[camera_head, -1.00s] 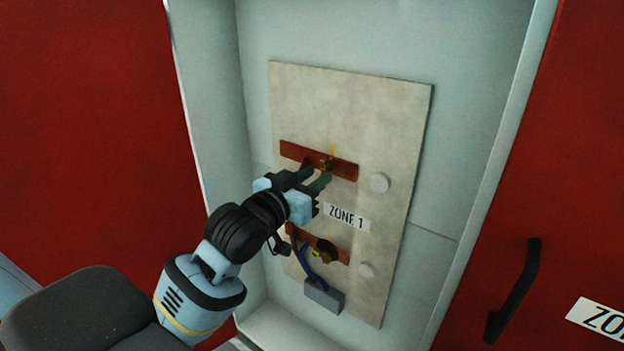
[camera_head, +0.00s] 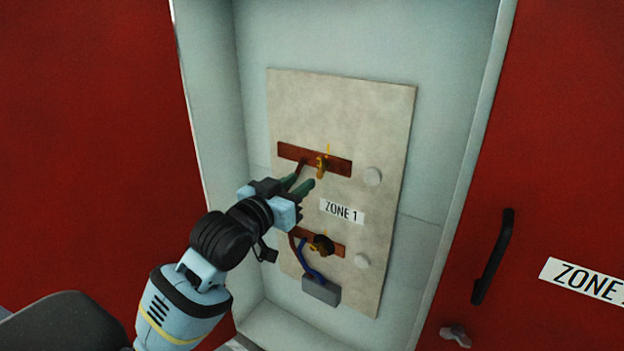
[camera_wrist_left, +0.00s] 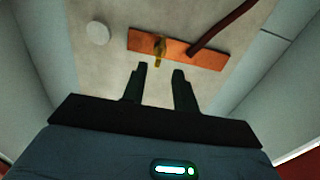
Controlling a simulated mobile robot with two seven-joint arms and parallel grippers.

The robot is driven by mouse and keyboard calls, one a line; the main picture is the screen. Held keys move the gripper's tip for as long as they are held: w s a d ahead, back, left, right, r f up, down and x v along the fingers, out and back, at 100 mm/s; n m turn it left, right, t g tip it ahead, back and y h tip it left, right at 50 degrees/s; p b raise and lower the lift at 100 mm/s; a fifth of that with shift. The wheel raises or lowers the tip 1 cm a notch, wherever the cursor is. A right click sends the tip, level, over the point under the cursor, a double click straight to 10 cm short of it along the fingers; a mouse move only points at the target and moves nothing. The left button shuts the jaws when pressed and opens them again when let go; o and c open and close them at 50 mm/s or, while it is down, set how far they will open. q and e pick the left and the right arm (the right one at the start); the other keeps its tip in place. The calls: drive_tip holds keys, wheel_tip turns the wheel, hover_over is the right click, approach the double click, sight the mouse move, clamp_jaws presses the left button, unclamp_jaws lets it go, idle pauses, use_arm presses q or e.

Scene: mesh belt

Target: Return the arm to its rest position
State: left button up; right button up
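My left gripper (camera_head: 299,184) is in front of the beige panel (camera_head: 385,125) inside the open grey cabinet. Its two fingers are apart with nothing between them, as the left wrist view (camera_wrist_left: 160,76) also shows. The fingertips are just short of the upper copper bar (camera_head: 338,166), which carries a brass fitting (camera_head: 321,166). In the left wrist view the copper bar (camera_wrist_left: 211,59), the brass fitting (camera_wrist_left: 159,49) and a dark red cable (camera_wrist_left: 225,25) lie beyond the fingertips. My right gripper is not in view.
A lower copper bar holds a black-and-brass knob (camera_head: 322,245), with a blue cable (camera_head: 304,262) and a grey box (camera_head: 321,290) below. A ZONE 1 label (camera_head: 342,211) is on the panel. Red doors flank the cabinet; the right one has a black handle (camera_head: 493,257).

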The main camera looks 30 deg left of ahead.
use_arm(q)
drive_tip(key=shift+s, duration=0.1)
drive_tip(key=s+d+f+g, duration=0.1)
drive_tip(key=s+f+g, duration=0.15)
drive_tip(key=f, duration=0.65)
drive_tip(key=s+d+f+g, duration=0.15)
drive_tip(key=s+f, duration=0.25)
drive_tip(key=f, duration=0.5)
drive_tip(key=s+d+f+g, duration=0.1)
drive_tip(key=s+d+f, duration=0.15)
drive_tip(key=f, duration=0.75)
drive_tip(key=s+d+f+g, duration=0.1)
drive_tip(key=s+d+f, duration=0.1)
drive_tip(key=s+f, duration=0.6)
drive_tip(key=s+d+f+m+g, duration=0.1)
drive_tip(key=s+d+f+g, duration=0.1)
drive_tip(key=s+f, duration=0.5)
drive_tip(key=s, duration=0.5)
drive_tip(key=shift+s+d+f, duration=0.3)
drive_tip(key=shift+d+f, duration=0.05)
drive_tip(key=shift+f, duration=0.05)
